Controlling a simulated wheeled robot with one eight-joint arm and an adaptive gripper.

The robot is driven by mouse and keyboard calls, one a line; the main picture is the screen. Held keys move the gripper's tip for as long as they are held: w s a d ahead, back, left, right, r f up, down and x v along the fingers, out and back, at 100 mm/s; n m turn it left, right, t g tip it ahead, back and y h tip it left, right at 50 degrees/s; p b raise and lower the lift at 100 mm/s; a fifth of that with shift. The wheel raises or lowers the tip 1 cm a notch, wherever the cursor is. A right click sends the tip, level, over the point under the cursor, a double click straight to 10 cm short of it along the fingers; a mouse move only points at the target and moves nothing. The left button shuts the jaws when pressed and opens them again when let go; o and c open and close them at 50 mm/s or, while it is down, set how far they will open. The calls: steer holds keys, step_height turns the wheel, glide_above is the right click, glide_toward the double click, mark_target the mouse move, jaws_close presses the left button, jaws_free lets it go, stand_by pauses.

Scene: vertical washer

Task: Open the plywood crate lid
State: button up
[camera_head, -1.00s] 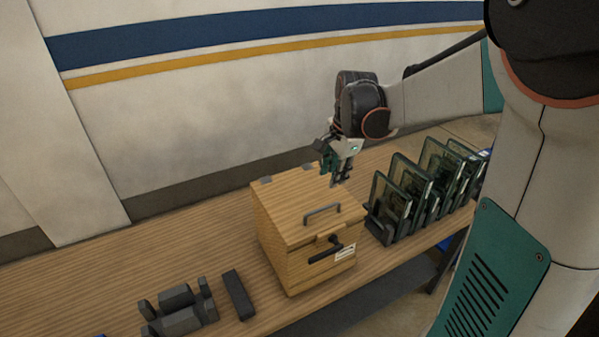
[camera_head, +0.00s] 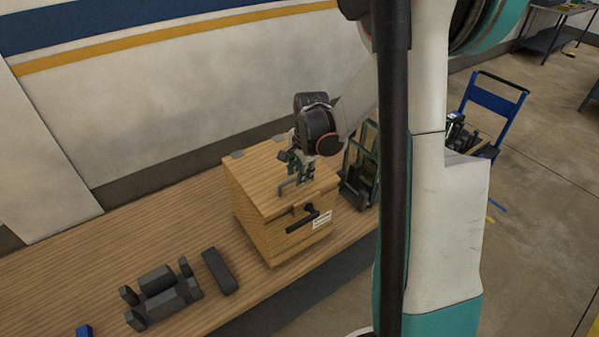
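The plywood crate (camera_head: 256,215) stands on the wooden bench with its lid (camera_head: 252,180) closed. A metal bar handle (camera_head: 284,196) sits on the lid near its front edge. A dark latch lever (camera_head: 304,223) and a white label (camera_head: 322,219) are on the crate's front face. Two grey hinges show at the lid's back edge. My gripper (camera_head: 306,178) points down just above the lid, close behind and to the right of the handle. Its fingers are small and partly overlap the handle, so I cannot tell their opening or any contact.
Dark blocks and a fixture (camera_head: 160,290) lie on the bench (camera_head: 120,255) left of the crate. A rack of boards (camera_head: 361,165) stands right of it, partly hidden by my arm. A blue cart (camera_head: 492,105) stands on the floor at right. A wall runs behind the bench.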

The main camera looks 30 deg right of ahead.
steer(key=shift+f, duration=0.1)
jaws_close()
